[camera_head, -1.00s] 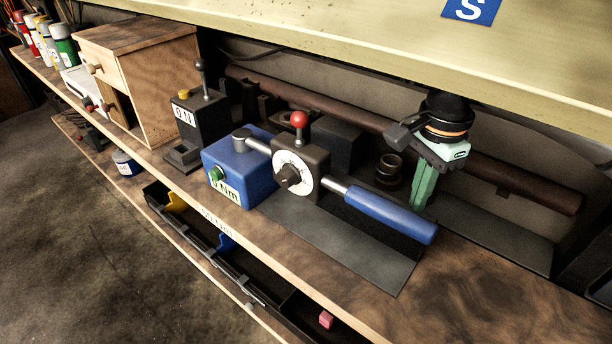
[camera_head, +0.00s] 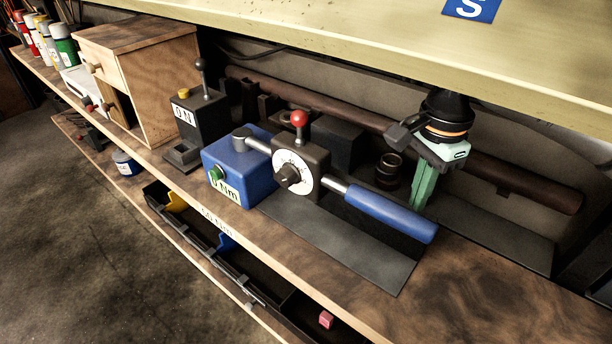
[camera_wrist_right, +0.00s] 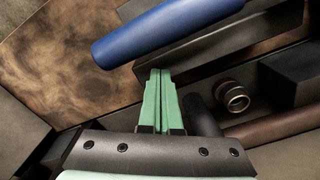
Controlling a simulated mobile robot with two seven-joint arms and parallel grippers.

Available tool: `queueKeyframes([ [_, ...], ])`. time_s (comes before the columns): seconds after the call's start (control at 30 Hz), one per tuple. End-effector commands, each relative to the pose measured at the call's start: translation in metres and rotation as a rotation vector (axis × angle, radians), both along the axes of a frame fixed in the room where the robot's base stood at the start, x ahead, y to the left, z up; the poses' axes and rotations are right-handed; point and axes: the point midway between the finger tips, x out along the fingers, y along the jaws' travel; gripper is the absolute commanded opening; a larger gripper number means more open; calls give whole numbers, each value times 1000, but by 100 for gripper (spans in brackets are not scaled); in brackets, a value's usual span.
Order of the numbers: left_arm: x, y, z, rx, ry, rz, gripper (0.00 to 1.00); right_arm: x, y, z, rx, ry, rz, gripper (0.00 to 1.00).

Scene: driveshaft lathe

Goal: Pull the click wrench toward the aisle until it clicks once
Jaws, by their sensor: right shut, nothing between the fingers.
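The click wrench has a blue handle (camera_head: 388,214), a steel shaft and a dark body with a white dial (camera_head: 293,172) and a red-knobbed lever (camera_head: 299,119). Its far end sits on the blue tester box (camera_head: 240,172), whose label reads "0 Nm". My right gripper (camera_head: 419,205) is shut with green fingers together, pointing down just behind the handle on the wall side. In the right wrist view the fingers (camera_wrist_right: 160,75) are close to the blue handle (camera_wrist_right: 165,28), with nothing between them; whether they touch it is unclear. My left gripper is not in view.
A dark plate (camera_head: 345,250) lies on the bench under the handle. A dark ring-shaped part (camera_head: 389,170) and a long brown shaft (camera_head: 520,187) are behind the wrench. A yellowish shelf edge (camera_head: 400,50) overhangs the bench. A black "0 N" device (camera_head: 198,120) stands left.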

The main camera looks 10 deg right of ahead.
Motion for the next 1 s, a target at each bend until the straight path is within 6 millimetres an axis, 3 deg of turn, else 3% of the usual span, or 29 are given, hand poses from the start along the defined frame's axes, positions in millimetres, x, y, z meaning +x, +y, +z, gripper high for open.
queueKeyframes([
  [1.0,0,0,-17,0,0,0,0,0,0,-19,0,0,1,0],
])
